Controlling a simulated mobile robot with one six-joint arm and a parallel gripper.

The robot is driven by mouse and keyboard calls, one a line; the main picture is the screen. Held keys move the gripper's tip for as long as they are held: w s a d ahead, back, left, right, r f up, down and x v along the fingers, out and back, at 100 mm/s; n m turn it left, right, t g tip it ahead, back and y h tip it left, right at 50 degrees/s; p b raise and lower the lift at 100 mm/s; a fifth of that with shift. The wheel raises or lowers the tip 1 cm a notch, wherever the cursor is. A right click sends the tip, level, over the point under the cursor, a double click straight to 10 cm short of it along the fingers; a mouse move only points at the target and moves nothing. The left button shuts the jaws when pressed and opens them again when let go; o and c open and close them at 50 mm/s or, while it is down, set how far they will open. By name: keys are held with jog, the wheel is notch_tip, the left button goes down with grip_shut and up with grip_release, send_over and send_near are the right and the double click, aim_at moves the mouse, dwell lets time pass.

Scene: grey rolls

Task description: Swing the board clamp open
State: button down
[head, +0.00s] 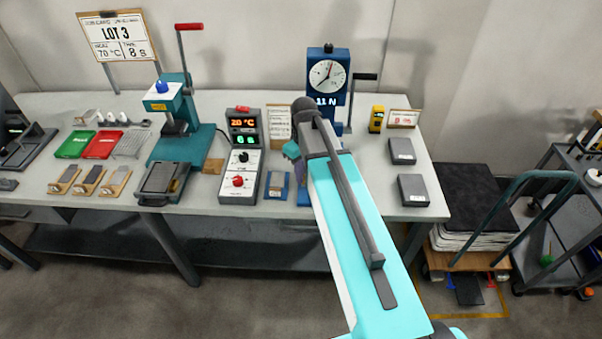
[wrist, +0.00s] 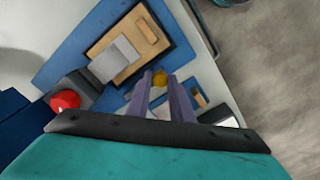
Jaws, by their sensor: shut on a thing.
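In the wrist view, a tan board (wrist: 97,46) lies in a dark frame on a blue base plate (wrist: 62,62), with a grey block (wrist: 112,60) across it. In the head view my arm hides the gripper and most of this fixture below the blue dial gauge (head: 328,76).
A red knob (wrist: 65,100) on a dark block stands left of the gripper in the wrist view. In the head view, a controller box (head: 240,175) and a teal press (head: 195,140) stand left of my arm. Grey boxes (head: 412,190) and a yellow device (head: 376,119) are right.

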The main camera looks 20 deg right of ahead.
jog(key=shift+d, duration=0.1)
dwell(0.3)
jog(key=c, duration=1.6)
grip_release()
jog(key=shift+o, duration=0.2)
jog(key=shift+r, duration=0.15)
notch_tip(320, 180, up, 14)
jog(key=b, duration=0.3)
jog(key=shift+f, duration=0.2)
jog(key=shift+f, duration=0.1)
